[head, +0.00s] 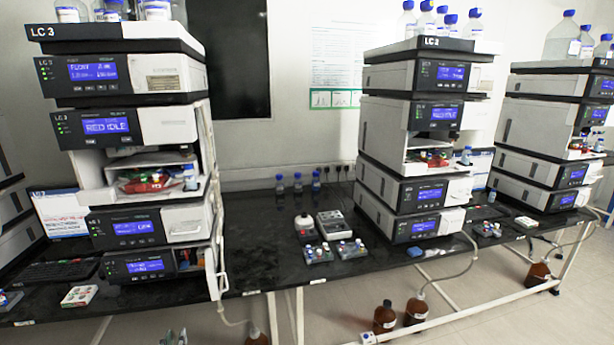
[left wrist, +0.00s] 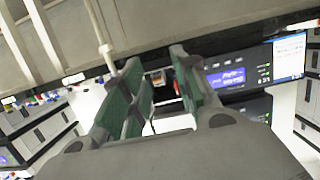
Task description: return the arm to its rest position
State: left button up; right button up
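My left gripper (head: 173,338) shows only as small greenish tips at the bottom edge of the head view, in front of the bench and low down. In the left wrist view my left gripper (left wrist: 155,62) has its two green-padded fingers apart. Nothing is held between them; background shows through the gap. The left wrist view is tilted, with an instrument stack with a blue screen (left wrist: 228,78) beyond the fingers. My right gripper is in neither view.
Instrument stacks LC 3 (head: 120,125) and LC 2 (head: 415,130) stand on a black bench (head: 262,235), with another stack (head: 550,130) at the right. Vial trays (head: 318,254) sit between them. Brown bottles (head: 386,317) stand on the floor. White bench legs (head: 294,315) rise near the gripper.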

pick_arm(q)
jog(key=s+d+f+m+g+h, duration=0.1)
jog(key=s+d+f+g, duration=0.15)
jog(key=s+f, duration=0.55)
jog(key=s+d+f+m+g+h, duration=0.15)
jog(key=s+d+f, duration=0.3)
jog(key=f, duration=0.85)
jog(key=s+d+f+g, duration=0.3)
jog(key=s+f, duration=0.4)
jog(key=f, duration=0.3)
jog(key=s+d+f+m+g, duration=0.1)
jog(key=s+f, duration=0.3)
jog(key=s, duration=0.7)
jog(key=s+d+f+g, duration=0.2)
jog(key=s+f+g, duration=0.1)
jog(key=s, duration=0.9)
jog(key=s+d+f+m+g, duration=0.1)
jog(key=s+d+f+g, duration=0.1)
jog(key=s+f, duration=0.4)
jog(key=s+h, duration=0.1)
jog(key=s, duration=0.4)
jog(key=shift+s+d+m+g, duration=0.3)
jog(key=shift+s+m, duration=0.05)
jog(key=shift+s, duration=0.05)
